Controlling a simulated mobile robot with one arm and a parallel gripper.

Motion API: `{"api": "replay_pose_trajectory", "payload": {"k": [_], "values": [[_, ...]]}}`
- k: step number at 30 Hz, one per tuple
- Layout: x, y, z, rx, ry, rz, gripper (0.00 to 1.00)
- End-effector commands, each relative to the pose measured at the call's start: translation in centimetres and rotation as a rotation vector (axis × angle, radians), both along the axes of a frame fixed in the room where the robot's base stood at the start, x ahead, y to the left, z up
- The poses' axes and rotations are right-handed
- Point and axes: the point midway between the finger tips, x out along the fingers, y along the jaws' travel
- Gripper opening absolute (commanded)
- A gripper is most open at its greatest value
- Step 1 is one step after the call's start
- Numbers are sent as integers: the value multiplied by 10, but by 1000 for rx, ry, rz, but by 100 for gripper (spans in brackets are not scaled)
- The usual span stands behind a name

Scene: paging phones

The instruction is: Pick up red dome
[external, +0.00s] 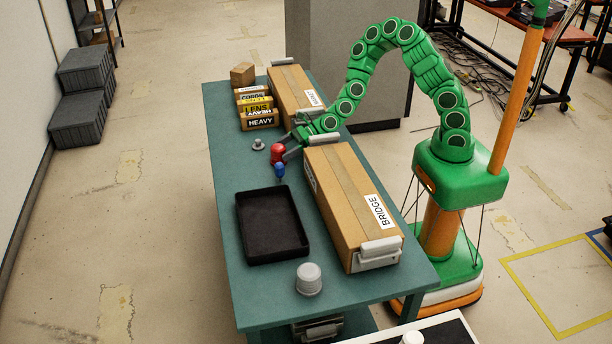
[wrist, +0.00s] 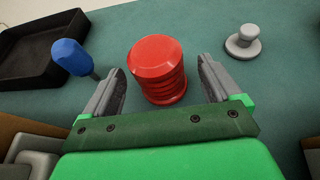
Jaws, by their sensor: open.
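The red dome (wrist: 158,68) is a ribbed red piece with a rounded top, standing upright on the teal table. In the external view the red dome (external: 277,153) stands near the left end of the long boxes, partly covered by my gripper. My gripper (wrist: 162,85) is open, with one grey finger on each side of the dome's lower part. No clear contact between fingers and dome shows. In the external view my gripper (external: 288,148) reaches down to the dome from the right.
A grey knob (wrist: 243,42) is to the right. Long cardboard boxes (external: 345,200) flank the arm.

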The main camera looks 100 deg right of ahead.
Motion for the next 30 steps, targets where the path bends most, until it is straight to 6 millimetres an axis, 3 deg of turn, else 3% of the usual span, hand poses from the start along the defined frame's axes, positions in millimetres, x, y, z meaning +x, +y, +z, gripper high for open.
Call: {"api": "replay_pose_trajectory", "payload": {"k": [15, 28, 30], "values": [[37, 7, -15, -1, 0, 2, 91], [43, 8, -18, 1, 1, 1, 91], [43, 8, -18, 1, 1, 1, 82]]}}
